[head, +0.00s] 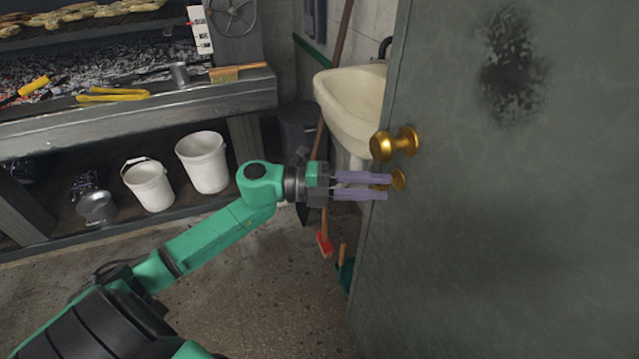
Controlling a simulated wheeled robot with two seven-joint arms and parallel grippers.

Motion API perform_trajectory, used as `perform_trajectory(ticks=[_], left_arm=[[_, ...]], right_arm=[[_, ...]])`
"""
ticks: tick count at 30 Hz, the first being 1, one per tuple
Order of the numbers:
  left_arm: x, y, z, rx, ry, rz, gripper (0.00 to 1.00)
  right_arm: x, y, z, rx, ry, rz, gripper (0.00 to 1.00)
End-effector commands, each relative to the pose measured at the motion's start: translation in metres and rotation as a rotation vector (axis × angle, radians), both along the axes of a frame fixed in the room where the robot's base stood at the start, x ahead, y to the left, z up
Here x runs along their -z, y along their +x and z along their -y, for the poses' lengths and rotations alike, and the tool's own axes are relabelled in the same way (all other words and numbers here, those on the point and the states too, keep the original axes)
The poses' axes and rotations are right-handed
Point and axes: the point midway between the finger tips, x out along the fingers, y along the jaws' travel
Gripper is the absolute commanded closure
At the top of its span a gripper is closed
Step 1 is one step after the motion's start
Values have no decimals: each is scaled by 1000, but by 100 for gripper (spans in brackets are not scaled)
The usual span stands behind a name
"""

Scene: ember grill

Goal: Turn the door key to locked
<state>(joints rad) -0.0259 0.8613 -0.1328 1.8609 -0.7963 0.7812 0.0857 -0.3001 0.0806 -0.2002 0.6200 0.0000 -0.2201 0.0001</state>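The grey-green door (520,220) fills the right side of the head view. It has a brass knob (393,143) and, below that, a round brass lock plate (399,179). My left gripper (386,187) is at the lock, with its two purple fingers pointing right, one above the other. A small piece of brass, the door key (380,187), shows in the narrow gap between the fingertips and seems to fill it. The fingers hide most of the key, so its turn angle cannot be read. My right gripper is out of view.
A cream sink (352,103) stands behind the door's edge. A red-headed broom (325,243) and a green dustpan (346,274) are below it. The grill counter (140,122) and white buckets (203,163) are at left. The floor at lower centre is clear.

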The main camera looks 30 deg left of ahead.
Motion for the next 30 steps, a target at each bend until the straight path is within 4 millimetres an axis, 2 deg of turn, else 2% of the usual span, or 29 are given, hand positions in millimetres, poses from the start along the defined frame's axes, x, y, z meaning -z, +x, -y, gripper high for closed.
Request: perform_trajectory(ticks=[1, 12, 15, 19, 30], left_arm=[[5, -5, -8, 0, 4, -3, 64], [3, -49, -92, -1, 2, -3, 64], [1, -57, -106, 1, 1, 0, 64], [-1, -60, -113, 2, 1, 0, 64], [-1, -60, -113, 2, 2, 1, 64]], right_arm=[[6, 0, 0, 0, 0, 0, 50], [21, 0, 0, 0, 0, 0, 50], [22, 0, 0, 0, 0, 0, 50], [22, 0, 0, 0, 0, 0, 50], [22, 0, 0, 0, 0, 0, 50]])
